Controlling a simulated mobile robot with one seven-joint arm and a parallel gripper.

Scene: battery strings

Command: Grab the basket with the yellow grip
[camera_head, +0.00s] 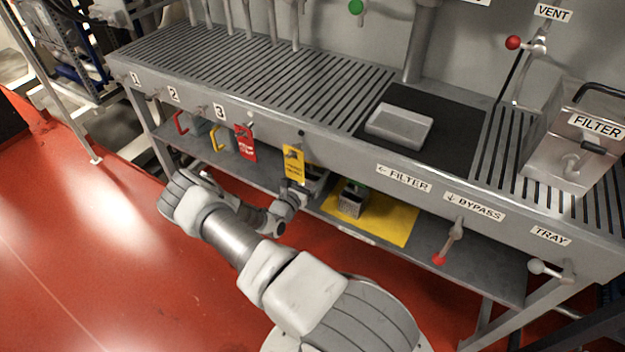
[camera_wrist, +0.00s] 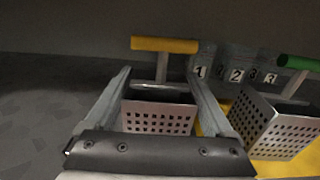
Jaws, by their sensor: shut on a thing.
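The basket with the yellow grip shows in the wrist view as a perforated metal box (camera_wrist: 158,118) with a yellow bar (camera_wrist: 164,45) on an upright stem. My gripper (camera_wrist: 160,76) is shut on this basket, one finger along each side of it. In the head view my gripper (camera_head: 300,190) reaches under the bench's front edge, by the lower shelf. There the basket (camera_head: 316,178) is mostly hidden by my gripper and a hanging yellow tag (camera_head: 293,163). I cannot tell whether it touches the shelf.
A basket with a green grip (camera_wrist: 268,122) stands close on the right, on a yellow mat (camera_head: 385,222). Containers with red (camera_head: 180,123) and yellow (camera_head: 216,138) handles sit further left on the shelf. A red-tipped bypass lever (camera_head: 447,245) hangs at the right.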

